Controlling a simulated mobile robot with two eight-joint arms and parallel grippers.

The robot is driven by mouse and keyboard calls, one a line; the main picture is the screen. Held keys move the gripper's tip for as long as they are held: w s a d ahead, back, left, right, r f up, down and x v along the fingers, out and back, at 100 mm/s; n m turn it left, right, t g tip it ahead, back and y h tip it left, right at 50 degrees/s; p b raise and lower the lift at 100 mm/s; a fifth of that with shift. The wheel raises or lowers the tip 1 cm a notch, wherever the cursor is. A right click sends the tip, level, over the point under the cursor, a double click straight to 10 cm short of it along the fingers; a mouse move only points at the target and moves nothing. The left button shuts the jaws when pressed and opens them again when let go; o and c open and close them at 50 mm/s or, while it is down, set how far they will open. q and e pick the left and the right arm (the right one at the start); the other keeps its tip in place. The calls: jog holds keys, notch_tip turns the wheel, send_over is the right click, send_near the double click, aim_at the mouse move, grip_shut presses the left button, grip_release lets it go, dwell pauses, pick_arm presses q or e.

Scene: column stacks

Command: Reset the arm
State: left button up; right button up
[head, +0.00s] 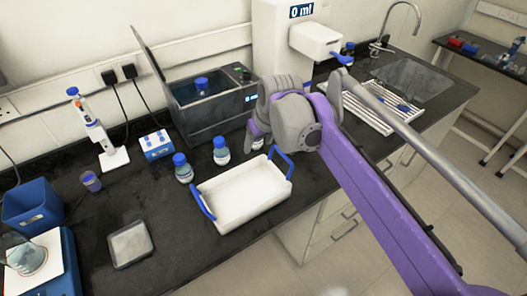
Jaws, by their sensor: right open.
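My right arm, purple and grey, reaches in from the lower right across the bench front. Its wrist is bent over, and my right gripper (257,131) points down at the far side of the white tray, in front of the grey water bath. The gripper is open; its fingers are partly hidden by the wrist. A blue-capped bottle (257,144) shows just below the fingers, and I cannot tell whether they touch. My left gripper is not in view.
A white tray (240,205) with blue handles stands at the bench's front edge. Blue-capped bottles (183,170) (221,152) stand behind it. The open-lidded water bath (205,110), dispenser (280,50) and drying rack (368,108) stand farther back. Dark bench around the grey pad (130,244) is clear.

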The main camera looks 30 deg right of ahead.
jog(key=shift+s+a+f, duration=0.2)
jog(key=shift+s+f, duration=0.05)
jog(key=shift+s, duration=0.2)
jog(key=s+a+f, duration=0.3)
jog(key=s+f, duration=0.4)
jog(key=s, duration=0.1)
jog(key=s+a+f+t, duration=0.1)
jog(key=s+a+f, duration=0.3)
jog(key=s+f, duration=0.3)
jog(key=shift+s+a+f, duration=0.2)
jog(key=shift+s+f, duration=0.15)
jog(key=shift+s, duration=0.9)
